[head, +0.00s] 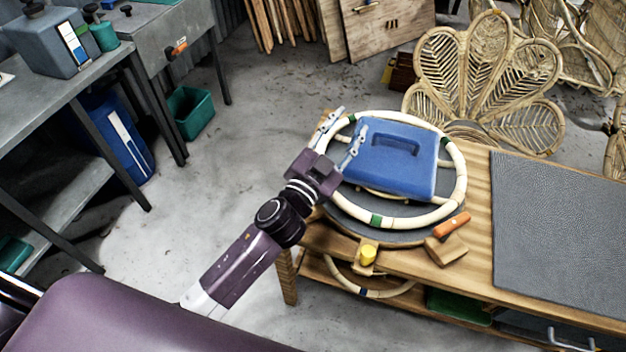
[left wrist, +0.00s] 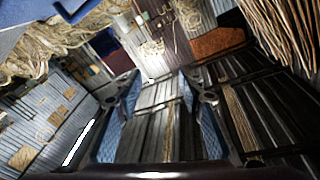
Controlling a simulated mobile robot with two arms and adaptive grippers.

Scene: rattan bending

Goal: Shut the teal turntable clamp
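A pale rattan ring (head: 456,201) lies around a blue case (head: 397,180) on a dark round turntable (head: 408,237) on the wooden bench. Small green-teal bands sit on the ring, one at the front (head: 376,220) and one at the right (head: 447,164). I cannot tell whether either is the teal clamp or whether a clamp is open. My left gripper (head: 350,126) is above the ring's left side, by the case, with fingers apart. In the left wrist view its fingers (left wrist: 160,80) are spread with nothing between them. My right gripper is not in view.
An orange-handled tool (head: 452,225), a wooden block (head: 446,249) and a yellow knob (head: 368,254) sit at the bench's front edge. A grey mat (head: 560,235) covers the right. A rattan petal chair back (head: 487,85) stands behind.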

